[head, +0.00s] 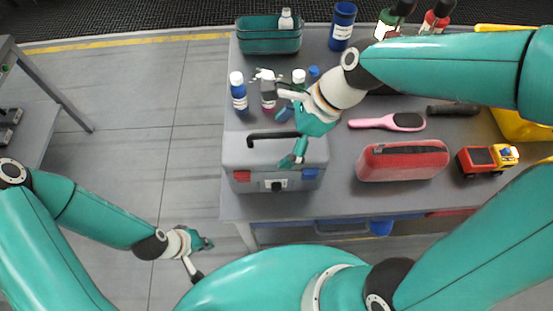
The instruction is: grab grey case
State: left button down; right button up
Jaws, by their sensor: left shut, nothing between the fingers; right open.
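The grey case (240,156) sits at the front left of the table. It has a black handle on top, a red latch at the left and a blue latch at the right of its front. My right gripper (287,128) is open above the right part of the case, close to the right end of the handle, and partly covers the case. I cannot tell whether it touches the case. My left gripper (205,262) is shut and empty, low over the floor in front of the table, away from the case.
A red case (402,160), a toy truck (487,158) and a pink hairbrush (387,122) lie right of the case. Bottles, including a blue one (239,93), stand behind it. A teal bin (268,37) is at the back left. Floor left of the table (231,209) is clear.

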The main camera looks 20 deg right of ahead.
aim_at(278, 145)
jog(key=x, duration=0.3)
jog(key=shift+w+a+f, duration=0.1)
jog(key=shift+f, duration=0.3)
jog(key=shift+r, duration=0.1)
jog(key=c, duration=1.6)
